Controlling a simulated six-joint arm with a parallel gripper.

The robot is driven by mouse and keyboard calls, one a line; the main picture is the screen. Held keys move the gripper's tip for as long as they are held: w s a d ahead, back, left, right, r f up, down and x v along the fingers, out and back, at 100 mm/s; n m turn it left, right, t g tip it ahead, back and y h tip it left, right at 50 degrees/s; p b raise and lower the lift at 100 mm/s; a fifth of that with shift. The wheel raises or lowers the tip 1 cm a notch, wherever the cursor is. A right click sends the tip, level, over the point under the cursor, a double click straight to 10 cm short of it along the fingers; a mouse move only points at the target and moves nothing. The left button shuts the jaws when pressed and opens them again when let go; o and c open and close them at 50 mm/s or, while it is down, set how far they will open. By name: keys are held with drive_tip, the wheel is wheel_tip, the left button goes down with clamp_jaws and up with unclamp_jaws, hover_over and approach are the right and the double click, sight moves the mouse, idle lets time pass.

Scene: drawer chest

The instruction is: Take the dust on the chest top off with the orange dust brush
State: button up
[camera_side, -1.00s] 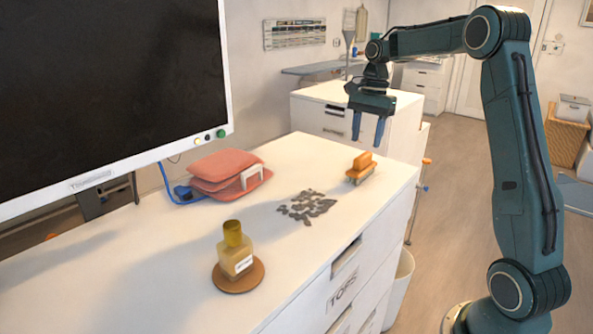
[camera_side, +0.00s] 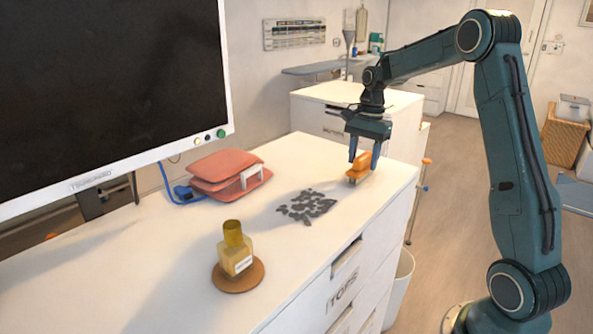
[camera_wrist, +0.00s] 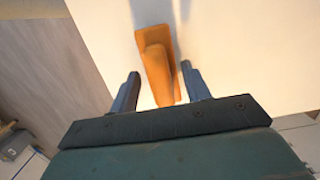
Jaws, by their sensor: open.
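The orange dust brush (camera_side: 358,170) stands on the chest top near its far right end. My gripper (camera_side: 364,160) is open and low over the brush, its blue fingers on either side of it. In the wrist view the brush (camera_wrist: 158,68) lies between the two fingers of my gripper (camera_wrist: 160,85), with a gap on both sides. The grey dust (camera_side: 307,205) lies in a patch of dark flecks on the white chest top (camera_side: 300,255), to the left of the brush in the side view.
A bottle (camera_side: 234,248) stands on a round brown coaster (camera_side: 238,283) nearer the camera. A large monitor (camera_side: 110,90) stands at the left. A second white chest (camera_side: 330,115) is beyond.

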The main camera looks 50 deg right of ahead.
sight(364, 155)
idle(0.4)
clamp_jaws()
drive_tip(key=shift+r, duration=0.2)
drive_tip(key=shift+r, duration=4.8)
